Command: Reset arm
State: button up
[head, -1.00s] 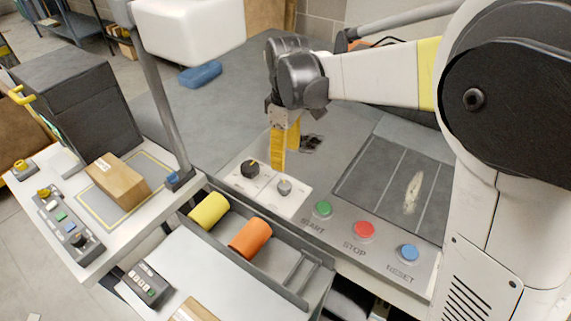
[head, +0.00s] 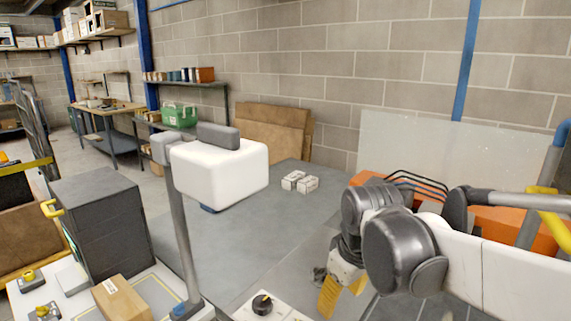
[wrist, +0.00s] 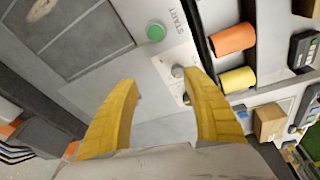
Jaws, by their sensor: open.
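My gripper (head: 338,291) has yellow fingers and hangs above the grey control bench, near the white knob plate (head: 283,313) at the bottom of the head view. In the wrist view my gripper (wrist: 166,115) is open, with its two yellow fingers wide apart and nothing between them. My arm comes in from the right in the head view.
An orange cylinder (wrist: 235,39) and a yellow cylinder (wrist: 237,79) lie in a tray beside the bench. A cardboard box (head: 122,299) sits on the left table, near a dark cabinet (head: 98,218). Two small white boxes (head: 300,181) lie farther back on clear grey surface.

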jog(key=s+d+f+m+t, duration=0.1)
jog(key=s+d+m+t, duration=0.3)
jog(key=s+d+m, duration=0.3)
jog(key=s, duration=0.4)
jog(key=shift+d+f+h, duration=0.15)
jog(key=shift+d+h, duration=0.15)
jog(key=shift+d, duration=0.05)
